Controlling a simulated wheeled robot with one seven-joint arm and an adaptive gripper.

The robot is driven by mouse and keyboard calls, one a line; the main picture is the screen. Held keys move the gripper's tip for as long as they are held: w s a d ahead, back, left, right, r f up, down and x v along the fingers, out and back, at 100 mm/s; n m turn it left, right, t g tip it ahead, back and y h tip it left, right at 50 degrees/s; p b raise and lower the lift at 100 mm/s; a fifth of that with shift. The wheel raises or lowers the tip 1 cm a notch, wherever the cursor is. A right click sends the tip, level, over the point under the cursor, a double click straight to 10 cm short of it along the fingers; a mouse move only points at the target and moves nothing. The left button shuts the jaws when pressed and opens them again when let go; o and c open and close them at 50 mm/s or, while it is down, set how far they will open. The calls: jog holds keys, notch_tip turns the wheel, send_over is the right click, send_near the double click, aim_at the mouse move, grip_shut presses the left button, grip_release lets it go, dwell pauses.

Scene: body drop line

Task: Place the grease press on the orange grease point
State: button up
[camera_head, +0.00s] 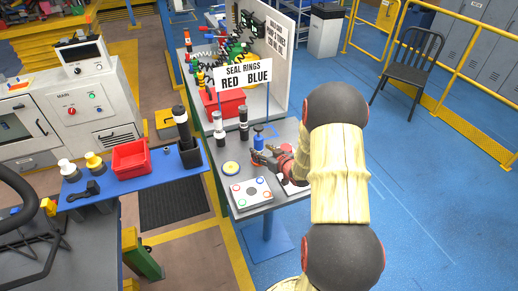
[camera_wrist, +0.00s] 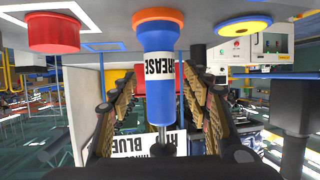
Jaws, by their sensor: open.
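The grease press (camera_wrist: 159,90), a blue cylinder with a white GREASE label and a thin metal rod, appears upside down in the wrist view. Its base meets the orange grease point (camera_wrist: 160,14) on the grey table, and it looks upright. In the head view the press (camera_head: 258,137) stands near the table's middle; the orange disc is not clear there. My gripper (camera_wrist: 160,78) is open, with one finger on each side of the press and visible gaps to both. In the head view my gripper (camera_head: 264,158) is low beside the press and hides part of it.
A yellow disc (camera_head: 231,168) and a white plate with coloured rings (camera_head: 250,192) lie on the table. Two black-and-white cylinders (camera_head: 243,124) stand behind. A red round block (camera_wrist: 55,34) is across from the yellow disc. A seal rings sign (camera_head: 245,73) rises at the back.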

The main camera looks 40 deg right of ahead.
jog(key=d+p+v, duration=0.1)
jog(key=p+v, duration=0.1)
jog(key=v, duration=0.6)
jog(key=s+a+r+g+h, duration=0.1)
jog(key=a+r+g, duration=0.1)
jog(key=a+r, duration=0.55)
jog(key=s+a+r+g+h, duration=0.15)
jog(key=a+r, duration=0.35)
jog(key=r, duration=0.6)
jog(key=s+a+r+g+y, duration=0.2)
jog(key=s+a, duration=0.7)
jog(key=s, duration=0.1)
jog(key=s+a+r+n+g+y, duration=0.1)
jog(key=s+a+r+g+y, duration=0.1)
jog(key=s+a, duration=0.8)
jog(key=shift+v, duration=0.9)
